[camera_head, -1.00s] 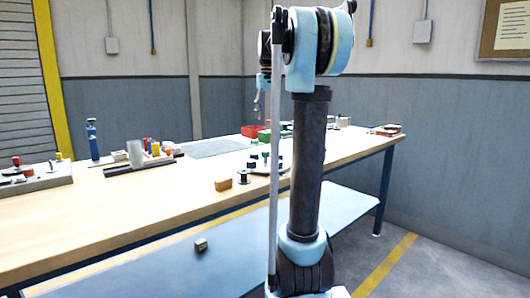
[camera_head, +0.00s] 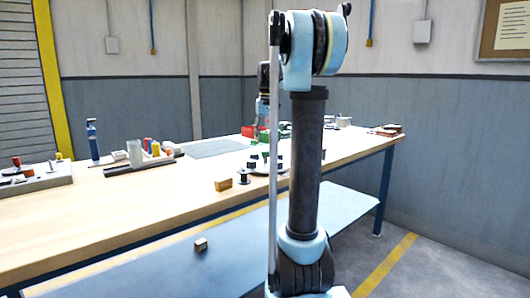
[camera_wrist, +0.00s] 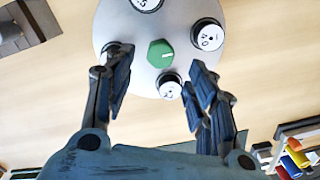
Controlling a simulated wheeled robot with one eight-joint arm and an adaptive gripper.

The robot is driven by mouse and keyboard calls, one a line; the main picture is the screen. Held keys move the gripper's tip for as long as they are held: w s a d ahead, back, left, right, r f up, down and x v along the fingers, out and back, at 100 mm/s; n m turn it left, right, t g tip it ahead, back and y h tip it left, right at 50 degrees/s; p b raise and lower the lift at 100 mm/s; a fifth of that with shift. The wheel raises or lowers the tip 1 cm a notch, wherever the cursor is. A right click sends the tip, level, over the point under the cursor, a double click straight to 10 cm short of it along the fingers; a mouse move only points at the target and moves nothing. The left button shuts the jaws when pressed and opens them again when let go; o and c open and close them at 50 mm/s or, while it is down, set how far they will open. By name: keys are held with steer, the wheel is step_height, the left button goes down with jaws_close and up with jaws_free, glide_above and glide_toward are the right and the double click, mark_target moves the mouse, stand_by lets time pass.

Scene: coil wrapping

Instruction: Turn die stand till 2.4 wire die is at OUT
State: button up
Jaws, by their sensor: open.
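The die stand is a round pale plate (camera_wrist: 135,78) in the wrist view, with a green hexagonal knob (camera_wrist: 160,53) at its centre. Several round dies with white labelled tops stand around its rim, one at the right (camera_wrist: 208,38), one at the top (camera_wrist: 146,3) and one near the bottom (camera_wrist: 170,88). I cannot read their labels with certainty, nor make out an OUT mark. My gripper (camera_wrist: 159,66) is open and empty above the stand, with a finger on each side of the knob. In the head view the stand shows as dark pieces on the table (camera_head: 254,163), partly behind my arm.
In the wrist view, colored rolls (camera_wrist: 293,158) lie at the lower right.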

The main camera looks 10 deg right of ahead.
mark_target(265, 158)
steer(key=shift+a+f, duration=0.1)
steer(key=shift+f, duration=2.95)
jaws_close()
